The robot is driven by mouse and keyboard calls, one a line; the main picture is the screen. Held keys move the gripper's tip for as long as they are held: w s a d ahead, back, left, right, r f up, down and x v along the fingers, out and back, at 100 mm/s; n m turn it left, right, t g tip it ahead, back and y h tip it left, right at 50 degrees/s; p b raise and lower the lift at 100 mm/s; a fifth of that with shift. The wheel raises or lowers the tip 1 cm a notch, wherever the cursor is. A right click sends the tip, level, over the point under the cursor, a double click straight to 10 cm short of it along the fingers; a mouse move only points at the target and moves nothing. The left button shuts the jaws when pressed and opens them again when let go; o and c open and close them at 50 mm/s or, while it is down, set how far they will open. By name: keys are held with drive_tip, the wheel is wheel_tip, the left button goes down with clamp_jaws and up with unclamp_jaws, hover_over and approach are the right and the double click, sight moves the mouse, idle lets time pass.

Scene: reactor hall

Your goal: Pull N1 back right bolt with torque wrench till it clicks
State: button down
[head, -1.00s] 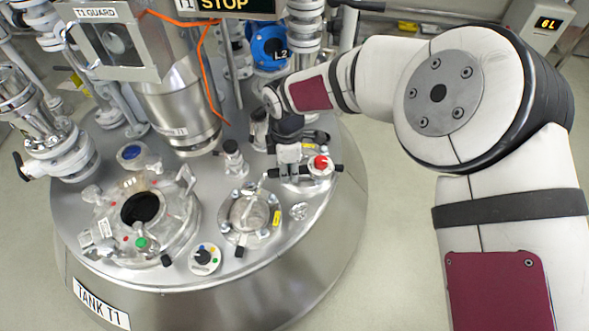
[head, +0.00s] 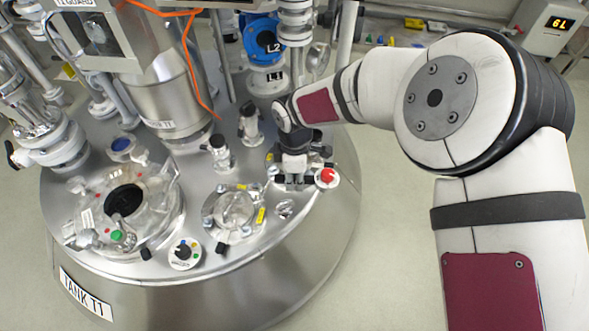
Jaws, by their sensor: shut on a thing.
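My gripper (head: 293,180) is shut over the right side of the tank top, in the head view. It is closed on what appears to be the torque wrench, of which I see only small dark and silver parts. A round red-and-white piece (head: 327,178) sits just right of the fingers; I cannot tell whether it belongs to the wrench. The flange beneath is mostly hidden by the gripper. The back right bolt, the N1 marking and the wrench's fit on the bolt cannot be made out.
A clear-covered flange (head: 235,208) with a yellow tag lies left of the gripper. A manway (head: 124,200) is at the tank's left. Upright fittings (head: 250,128) and a blue L2 valve (head: 262,42) stand close behind. Open floor lies right of the tank (head: 85,293).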

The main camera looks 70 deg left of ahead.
drive_tip(key=s+d+m+p, duration=0.1)
drive_tip(key=s+d+m, duration=0.1)
drive_tip(key=s+m, duration=0.5)
drive_tip(key=s+d+m+p, duration=0.2)
drive_tip(key=s+d+m, duration=0.1)
drive_tip(key=s+m, duration=0.4)
drive_tip(key=shift+m, duration=1.8)
drive_tip(key=shift+r, duration=0.1)
drive_tip(key=w+a+n+b, duration=0.1)
drive_tip(key=w+n, duration=0.3)
drive_tip(key=n, duration=0.1)
drive_tip(key=w+a+n+b, duration=0.1)
drive_tip(key=w+n, duration=0.3)
drive_tip(key=n, duration=0.1)
drive_tip(key=w+a+n+b, duration=0.1)
drive_tip(key=w+n, duration=0.4)
drive_tip(key=shift+a, duration=0.15)
drive_tip(key=a+n, duration=0.1)
drive_tip(key=w+a+n+b, duration=0.1)
drive_tip(key=a+n, duration=0.1)
drive_tip(key=n, duration=0.1)
drive_tip(key=shift+w+b, duration=0.35)
